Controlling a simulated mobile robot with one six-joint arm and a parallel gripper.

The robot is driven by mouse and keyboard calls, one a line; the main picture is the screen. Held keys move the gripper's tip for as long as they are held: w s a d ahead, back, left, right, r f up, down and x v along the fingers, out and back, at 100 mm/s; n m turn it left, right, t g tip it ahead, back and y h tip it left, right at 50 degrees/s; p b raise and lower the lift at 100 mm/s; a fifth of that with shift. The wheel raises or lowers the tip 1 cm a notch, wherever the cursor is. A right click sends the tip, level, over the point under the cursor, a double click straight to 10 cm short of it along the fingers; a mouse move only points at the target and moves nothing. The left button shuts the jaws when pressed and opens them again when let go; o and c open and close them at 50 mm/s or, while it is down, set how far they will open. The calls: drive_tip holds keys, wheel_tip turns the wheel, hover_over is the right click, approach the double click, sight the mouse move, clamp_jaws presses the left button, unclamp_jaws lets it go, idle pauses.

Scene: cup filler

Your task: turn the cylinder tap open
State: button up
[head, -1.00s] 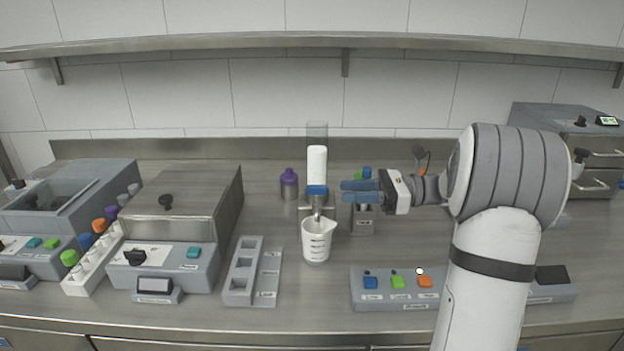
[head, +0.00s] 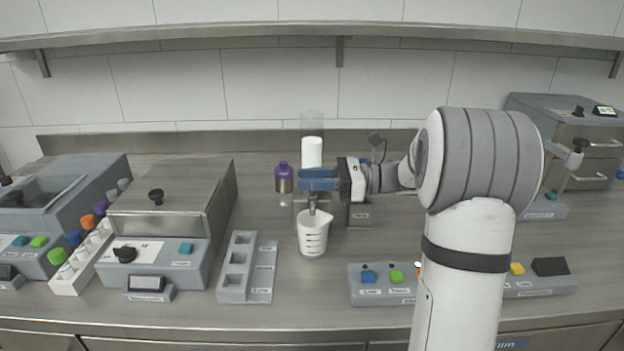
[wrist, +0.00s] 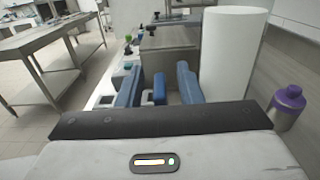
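The cylinder dispenser, a clear upright tube with white contents (head: 312,152), stands at the middle of the counter. In the wrist view its white cylinder (wrist: 232,55) rises close on the right. My gripper (head: 316,181) is level at the cylinder's base, in front of the tap, and hides most of it in the head view. In the wrist view my blue fingers (wrist: 158,88) are apart, with a small blue piece, seemingly the tap handle, between them and gaps on both sides. A white measuring beaker (head: 312,236) stands under the metal spout (head: 312,204).
A purple-capped bottle (head: 284,178) stands just left of the dispenser. A grey slotted rack (head: 238,268) and a lidded bath (head: 165,225) are farther left. A button panel (head: 382,285) lies front right. The counter between beaker and panel is clear.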

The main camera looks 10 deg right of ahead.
drive_tip(key=shift+c, duration=0.5)
clamp_jaws()
